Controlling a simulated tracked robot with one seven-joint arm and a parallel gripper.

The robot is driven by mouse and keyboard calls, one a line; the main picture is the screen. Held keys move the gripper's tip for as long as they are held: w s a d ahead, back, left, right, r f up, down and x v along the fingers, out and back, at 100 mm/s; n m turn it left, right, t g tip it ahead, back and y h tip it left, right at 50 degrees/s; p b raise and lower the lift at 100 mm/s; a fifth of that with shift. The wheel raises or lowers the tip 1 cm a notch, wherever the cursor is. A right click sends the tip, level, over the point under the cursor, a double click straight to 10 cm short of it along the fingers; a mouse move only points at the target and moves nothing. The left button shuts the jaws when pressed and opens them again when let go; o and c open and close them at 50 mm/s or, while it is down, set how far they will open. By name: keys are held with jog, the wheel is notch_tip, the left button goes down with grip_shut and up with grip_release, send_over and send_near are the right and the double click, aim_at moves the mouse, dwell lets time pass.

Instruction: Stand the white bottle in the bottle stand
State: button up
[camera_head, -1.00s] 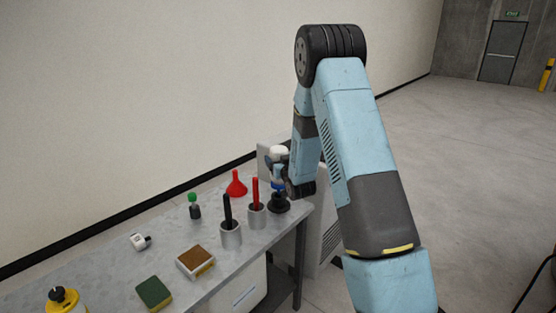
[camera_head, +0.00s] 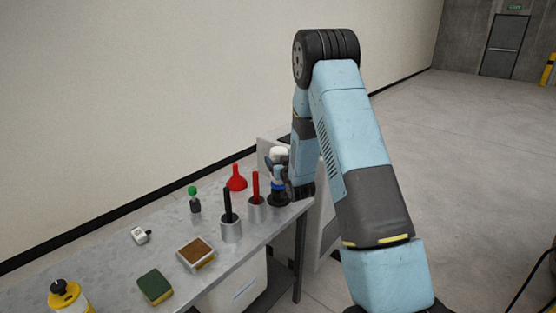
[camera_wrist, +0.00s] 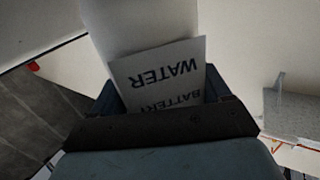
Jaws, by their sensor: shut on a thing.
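The white bottle (camera_head: 279,154) is at the far right end of the bench, with its white top showing above my gripper. My gripper (camera_head: 279,171) is shut on it. In the wrist view the white bottle (camera_wrist: 155,25) fills the space between the fingers, its "BATTERY WATER" label upside down in the picture. The bottle looks upright over the stand. The gripper and arm partly hide its lower part, and I cannot tell whether it touches the stand.
Close left of the stand are a grey cup with a red-handled tool (camera_head: 256,203) and one with a black-handled tool (camera_head: 231,230). A red funnel (camera_head: 236,180) and a green-capped bottle (camera_head: 195,205) stand behind. A brown-topped block (camera_head: 196,252) and a green sponge (camera_head: 155,286) lie nearer.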

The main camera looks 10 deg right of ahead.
jog(key=shift+f, duration=0.65)
jog(key=o, duration=1.5)
jog(key=shift+f, duration=0.1)
jog(key=shift+s, duration=0.15)
jog(key=s, duration=0.4)
jog(key=s+d, duration=0.1)
jog(key=s, duration=0.8)
jog(key=shift+s+d, duration=0.2)
jog(key=shift+d, duration=0.1)
